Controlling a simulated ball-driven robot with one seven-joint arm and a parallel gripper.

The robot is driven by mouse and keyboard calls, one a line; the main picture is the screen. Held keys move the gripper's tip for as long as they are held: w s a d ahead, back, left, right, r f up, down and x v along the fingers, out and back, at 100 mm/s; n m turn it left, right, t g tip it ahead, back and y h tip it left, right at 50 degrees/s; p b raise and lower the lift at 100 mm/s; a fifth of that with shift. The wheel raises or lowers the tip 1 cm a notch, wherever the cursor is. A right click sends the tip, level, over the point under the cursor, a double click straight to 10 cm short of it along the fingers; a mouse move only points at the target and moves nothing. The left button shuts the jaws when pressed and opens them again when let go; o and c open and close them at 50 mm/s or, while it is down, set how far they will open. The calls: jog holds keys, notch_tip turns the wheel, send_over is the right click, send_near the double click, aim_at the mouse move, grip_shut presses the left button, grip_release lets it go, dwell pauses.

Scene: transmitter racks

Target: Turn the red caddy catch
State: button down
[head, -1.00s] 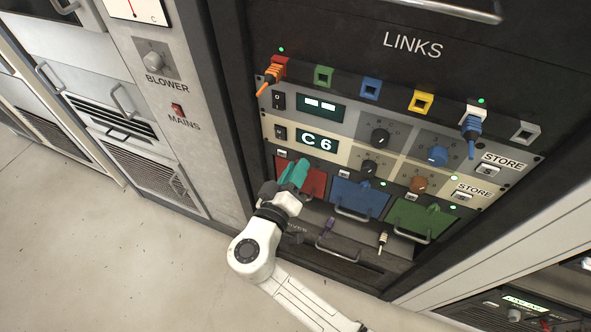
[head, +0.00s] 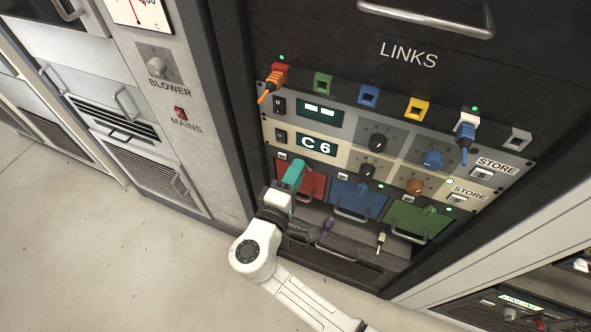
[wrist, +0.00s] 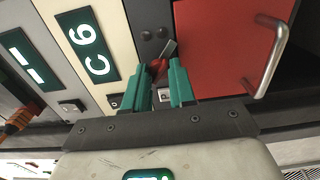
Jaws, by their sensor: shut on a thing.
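The red caddy (head: 314,182) is the left one of three coloured caddies low in the rack; its red front (wrist: 222,45) fills the upper right of the wrist view. The small red catch (wrist: 157,69) sits beside the caddy's edge. My gripper (wrist: 164,62) has its teal fingers on either side of the catch and is shut on it. In the head view my gripper (head: 293,174) is at the caddy's left edge and hides the catch. A grey metal piece shows beside the catch; their exact join is unclear.
The blue caddy (head: 353,199) and green caddy (head: 415,221) stand to the right. The C6 panel (head: 317,144) and hanging orange plug (head: 269,88) are above. Open floor (head: 110,255) lies left.

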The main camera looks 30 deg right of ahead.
jog(key=shift+f+n+p, duration=0.1)
jog(key=shift+n+p, duration=2.05)
jog(key=shift+n, duration=2.25)
jog(key=c, duration=0.9)
grip_release()
jog(key=shift+c, duration=0.2)
jog(key=b+v, duration=0.1)
jog(key=v, duration=1)
